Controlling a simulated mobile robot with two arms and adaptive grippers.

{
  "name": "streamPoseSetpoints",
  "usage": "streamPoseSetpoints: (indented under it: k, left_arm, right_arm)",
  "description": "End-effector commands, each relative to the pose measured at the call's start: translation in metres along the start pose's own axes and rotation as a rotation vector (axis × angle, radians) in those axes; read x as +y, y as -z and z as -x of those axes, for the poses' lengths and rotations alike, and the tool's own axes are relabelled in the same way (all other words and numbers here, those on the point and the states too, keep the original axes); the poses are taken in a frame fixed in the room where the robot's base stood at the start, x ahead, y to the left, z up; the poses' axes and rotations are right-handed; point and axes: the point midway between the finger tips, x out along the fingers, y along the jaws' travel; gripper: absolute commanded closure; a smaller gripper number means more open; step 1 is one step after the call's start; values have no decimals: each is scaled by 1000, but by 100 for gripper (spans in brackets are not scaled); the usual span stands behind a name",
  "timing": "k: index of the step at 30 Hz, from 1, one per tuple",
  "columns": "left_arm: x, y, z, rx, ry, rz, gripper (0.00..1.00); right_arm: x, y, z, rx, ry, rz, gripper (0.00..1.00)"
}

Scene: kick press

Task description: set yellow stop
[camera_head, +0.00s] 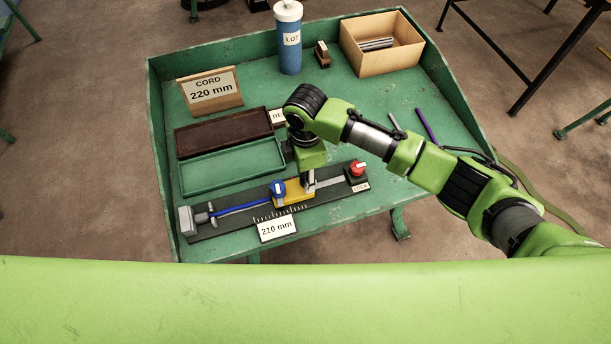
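The yellow stop (292,194) sits on the dark rail fixture (230,224) at the front of the green bench. A blue knob (278,188) is at its left end. A blue cord (240,207) runs along the rail from a grey block (187,221) to this knob. A scale and a "210 mm" label (277,229) are in front of the stop. A red knob (357,169) with a lock label is at the rail's right end. My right gripper (308,186) points down at the stop's right part; its fingers are small and partly hidden, and contact is unclear. My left gripper is out of view.
A card reading "CORD 220 mm" (211,89) stands at the back left. Behind the rail lie a brown tray (222,132) and a green tray (232,166). A blue bottle (289,52), a stamp (322,54) and a cardboard box (392,61) are at the back. A purple pen (427,127) lies right.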

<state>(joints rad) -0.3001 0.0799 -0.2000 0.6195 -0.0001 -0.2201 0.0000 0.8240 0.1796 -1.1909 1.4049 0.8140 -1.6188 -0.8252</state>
Motion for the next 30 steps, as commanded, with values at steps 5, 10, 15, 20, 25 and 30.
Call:
streamPoseSetpoints:
  k: [5, 10, 15, 20, 25, 30]
  left_arm:
    - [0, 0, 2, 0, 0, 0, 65]
    - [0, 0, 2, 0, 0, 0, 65]
    - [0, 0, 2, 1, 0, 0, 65]
    - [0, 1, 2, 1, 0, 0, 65]
    - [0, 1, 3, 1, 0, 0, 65]
    - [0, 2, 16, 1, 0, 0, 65]
  right_arm:
    - [0, 1, -17, 1, 1, -1, 66]
    - [0, 1, -21, 1, -1, 0, 66]
    - [0, 0, -21, 1, -1, 0, 66]
    - [0, 0, -21, 1, -1, -1, 100]
    - [0, -2, -20, 1, -1, -2, 100]
    - [0, -33, -17, -2, 2, -6, 100]
